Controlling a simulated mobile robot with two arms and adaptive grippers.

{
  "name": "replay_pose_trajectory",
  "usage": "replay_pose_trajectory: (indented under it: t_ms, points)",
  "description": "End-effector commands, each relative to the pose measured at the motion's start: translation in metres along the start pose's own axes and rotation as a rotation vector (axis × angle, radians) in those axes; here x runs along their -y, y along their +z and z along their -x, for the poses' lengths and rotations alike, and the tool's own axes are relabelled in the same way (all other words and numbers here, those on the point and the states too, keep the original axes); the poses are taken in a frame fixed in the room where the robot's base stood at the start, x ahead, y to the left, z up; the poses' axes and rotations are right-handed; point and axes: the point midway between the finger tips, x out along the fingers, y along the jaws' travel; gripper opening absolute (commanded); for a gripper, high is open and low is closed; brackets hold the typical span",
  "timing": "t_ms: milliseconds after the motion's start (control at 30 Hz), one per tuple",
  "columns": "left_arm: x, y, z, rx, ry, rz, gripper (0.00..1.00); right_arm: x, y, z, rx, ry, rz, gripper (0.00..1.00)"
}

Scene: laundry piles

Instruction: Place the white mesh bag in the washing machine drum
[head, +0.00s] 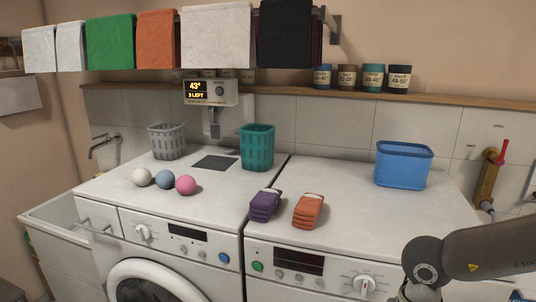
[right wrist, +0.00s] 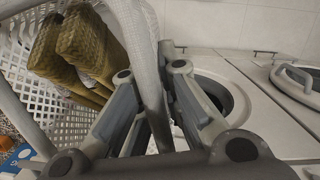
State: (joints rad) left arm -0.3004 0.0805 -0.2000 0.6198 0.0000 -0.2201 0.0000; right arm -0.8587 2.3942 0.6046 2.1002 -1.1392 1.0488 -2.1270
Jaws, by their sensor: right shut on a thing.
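My right gripper (right wrist: 151,72) shows in the right wrist view. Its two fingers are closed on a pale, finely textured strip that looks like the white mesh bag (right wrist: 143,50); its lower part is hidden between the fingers. A round opening with a dark inside (right wrist: 216,92), on a white machine, lies just right of the fingers, partly hidden by them. In the head view, a round washing machine door (head: 150,283) is cut off at the bottom edge. My right wrist (head: 424,265) is at the lower right there, with the fingers out of frame. My left gripper is not in view.
A white perforated basket (right wrist: 60,110) with olive mesh items (right wrist: 92,45) stands left of my right gripper. Another round door or lid (right wrist: 298,80) is at far right. On the machine tops are a blue bin (head: 403,165), folded cloths (head: 308,210), balls (head: 186,185) and a teal basket (head: 257,148).

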Motion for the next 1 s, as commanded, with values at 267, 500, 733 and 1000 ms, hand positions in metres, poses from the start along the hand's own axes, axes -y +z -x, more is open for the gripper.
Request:
replay_pose_trajectory:
  t_ms: [267,500,733,1000]
  points:
    - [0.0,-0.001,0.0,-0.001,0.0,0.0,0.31,-0.053,-0.008,0.02,-0.004,-0.025,-0.129,0.0]
    - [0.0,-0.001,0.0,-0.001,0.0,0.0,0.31,-0.115,-0.002,0.034,-0.005,-0.053,-0.294,0.0]
    - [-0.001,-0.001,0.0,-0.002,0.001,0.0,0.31,-0.158,0.015,0.031,-0.003,-0.076,-0.437,0.0]
    - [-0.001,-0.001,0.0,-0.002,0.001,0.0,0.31,-0.169,0.034,0.004,0.0,-0.095,-0.54,0.0]
